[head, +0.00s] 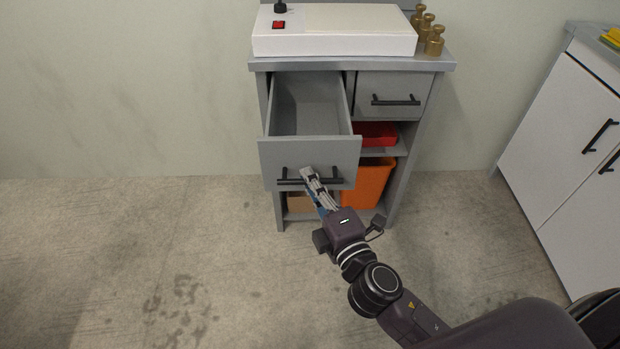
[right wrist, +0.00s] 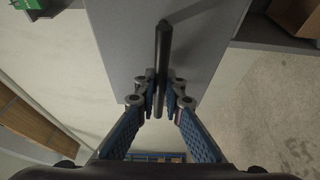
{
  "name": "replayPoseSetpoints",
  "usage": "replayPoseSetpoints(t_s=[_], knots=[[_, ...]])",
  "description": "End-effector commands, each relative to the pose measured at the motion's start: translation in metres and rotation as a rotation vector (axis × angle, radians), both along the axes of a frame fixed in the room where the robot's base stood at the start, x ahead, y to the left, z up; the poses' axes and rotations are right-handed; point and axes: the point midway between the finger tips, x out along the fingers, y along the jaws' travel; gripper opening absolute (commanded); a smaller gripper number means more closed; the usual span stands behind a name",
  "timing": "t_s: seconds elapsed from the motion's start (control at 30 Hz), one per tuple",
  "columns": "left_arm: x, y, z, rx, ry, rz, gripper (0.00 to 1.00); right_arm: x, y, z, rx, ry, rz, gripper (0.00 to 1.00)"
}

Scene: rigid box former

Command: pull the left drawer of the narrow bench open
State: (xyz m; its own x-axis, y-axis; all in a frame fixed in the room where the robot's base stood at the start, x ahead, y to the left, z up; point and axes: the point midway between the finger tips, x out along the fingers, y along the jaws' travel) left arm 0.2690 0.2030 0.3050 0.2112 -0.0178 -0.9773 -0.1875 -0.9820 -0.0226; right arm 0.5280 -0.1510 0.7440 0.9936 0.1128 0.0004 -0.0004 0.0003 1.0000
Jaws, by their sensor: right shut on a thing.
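The narrow bench (head: 437,64) is grey and stands against the wall. Its left drawer (head: 270,160) is pulled well out, and its grey inside shows empty. The drawer's black bar handle (head: 288,182) runs across the front panel. My right gripper (head: 309,177) is shut on this handle, near its middle. In the right wrist view the two blue fingers (right wrist: 157,95) lie on either side of the black handle (right wrist: 162,45), in front of the grey drawer front (right wrist: 205,40). My left gripper does not show in either view.
The right drawer (head: 390,90) is closed. An orange bin (head: 372,182), a red tray (head: 376,134) and a cardboard box (head: 299,203) sit on the shelves below. A white scale (head: 335,40) and brass weights (head: 434,41) stand on top. A white cabinet (head: 560,130) stands at right. The floor at left is clear.

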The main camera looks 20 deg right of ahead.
Motion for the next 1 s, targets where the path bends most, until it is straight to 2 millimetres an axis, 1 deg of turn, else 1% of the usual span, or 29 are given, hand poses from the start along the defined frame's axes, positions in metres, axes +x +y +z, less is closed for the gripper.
replayPoseSetpoints(t_s=[0.17,0.2,0.33,0.53,0.6,0.73,0.87,1.0], knots=[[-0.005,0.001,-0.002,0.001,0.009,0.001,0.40,0.000,-0.001,-0.001,-0.001,0.001,-0.002,0.00],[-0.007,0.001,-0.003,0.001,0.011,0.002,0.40,0.000,-0.001,-0.001,-0.001,0.001,-0.001,0.13],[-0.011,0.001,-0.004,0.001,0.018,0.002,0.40,0.000,0.000,0.000,-0.001,0.001,-0.001,0.27],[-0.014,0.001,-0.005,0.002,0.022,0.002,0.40,0.000,0.000,0.000,0.000,0.001,-0.001,0.27],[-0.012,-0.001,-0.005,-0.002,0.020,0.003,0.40,0.000,0.000,0.000,0.000,0.001,-0.001,0.27],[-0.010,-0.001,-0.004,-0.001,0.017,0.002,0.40,-0.006,-0.001,-0.002,0.001,0.003,-0.001,0.27],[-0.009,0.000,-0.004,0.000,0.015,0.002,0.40,-0.022,-0.002,-0.002,0.002,0.004,0.000,0.27],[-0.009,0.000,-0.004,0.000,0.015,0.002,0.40,-0.045,-0.005,-0.002,0.002,0.006,-0.003,0.27]])
